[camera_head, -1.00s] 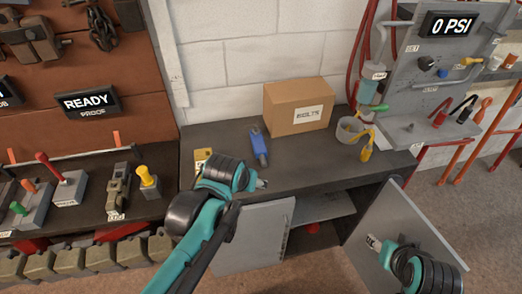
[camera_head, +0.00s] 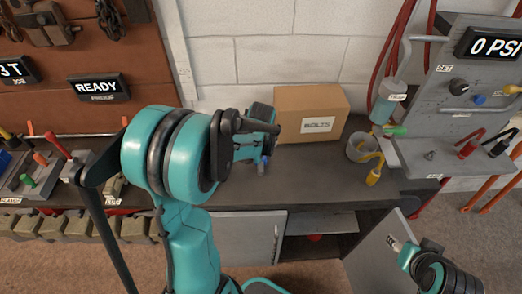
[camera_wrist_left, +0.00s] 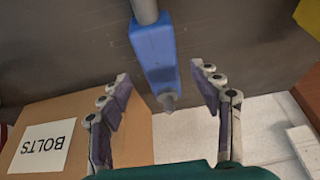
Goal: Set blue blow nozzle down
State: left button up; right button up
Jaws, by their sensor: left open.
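The blue blow nozzle (camera_wrist_left: 154,52) has a blue body with a grey tip and a grey stem. In the left wrist view it lies between the spread fingers of my left gripper (camera_wrist_left: 160,80), with gaps at both sides. In the head view only a small blue part of the nozzle (camera_head: 262,165) shows, on the bench below my left gripper (camera_head: 262,132); the rest is hidden. My left gripper is open and holds nothing. My right gripper (camera_head: 397,244) is low at the right by the open cabinet door; its fingers are too small to judge.
A cardboard BOLTS box (camera_head: 310,108) stands on the bench (camera_head: 320,178) close behind my left gripper. A grey cup (camera_head: 360,147) with a yellow tool (camera_head: 374,174) is to the right. The front middle of the bench is clear. A cabinet door (camera_head: 378,248) stands open below.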

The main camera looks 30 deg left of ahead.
pick_arm(q)
jog(key=b+x, duration=0.1)
jog(key=x, duration=0.3)
jog(key=shift+f+b, duration=0.2)
jog(key=shift+b, duration=0.15)
jog(key=shift+r, duration=0.1)
grip_shut()
jog(key=shift+r, duration=0.15)
jog(key=shift+r+p, duration=0.25)
jog(key=shift+p, duration=0.05)
jog(key=r+p, duration=0.1)
jog(key=r, duration=0.1)
jog(key=r+p, duration=0.1)
jog(key=r, duration=0.1)
jog(key=shift+s+d+r, duration=0.1)
jog(key=shift+d, duration=0.3)
jog(key=s+d+r+p, duration=0.2)
jog(key=d+r, duration=0.4)
jog(key=d, duration=0.4)
jog(key=shift+s+d+p, duration=0.25)
jog(key=shift+s+p, duration=0.05)
jog(key=shift+p, duration=0.15)
